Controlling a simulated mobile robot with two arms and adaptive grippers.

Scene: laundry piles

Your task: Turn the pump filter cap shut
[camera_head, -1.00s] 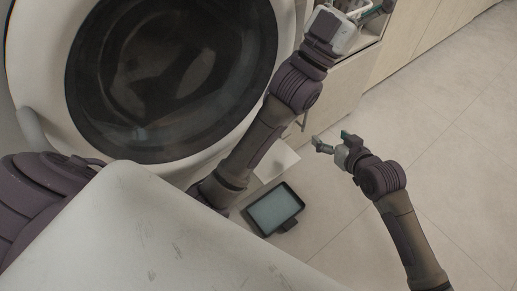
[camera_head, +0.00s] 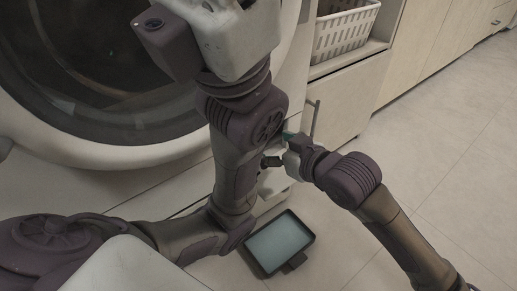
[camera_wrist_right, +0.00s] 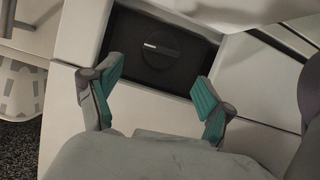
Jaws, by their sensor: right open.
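In the right wrist view the pump filter cap (camera_wrist_right: 160,50) is a round dark knob in a dark rectangular recess. A pale mark on it lies nearly level, left of its middle. My right gripper (camera_wrist_right: 156,90) is open and empty, its teal-padded fingers on either side below the cap, apart from it. In the head view my right gripper (camera_head: 278,148) is at the washer's lower front, partly behind my left arm; the cap is hidden there. My left gripper's pale body (camera_head: 232,38) is at the top edge, its fingers out of sight.
A dark-rimmed tray (camera_head: 308,238) with a pale blue inside lies on the floor below the washer (camera_head: 160,155). A white basket (camera_head: 345,30) stands on a cabinet shelf at upper right. The floor at right is clear. My left arm crosses in front of the washer.

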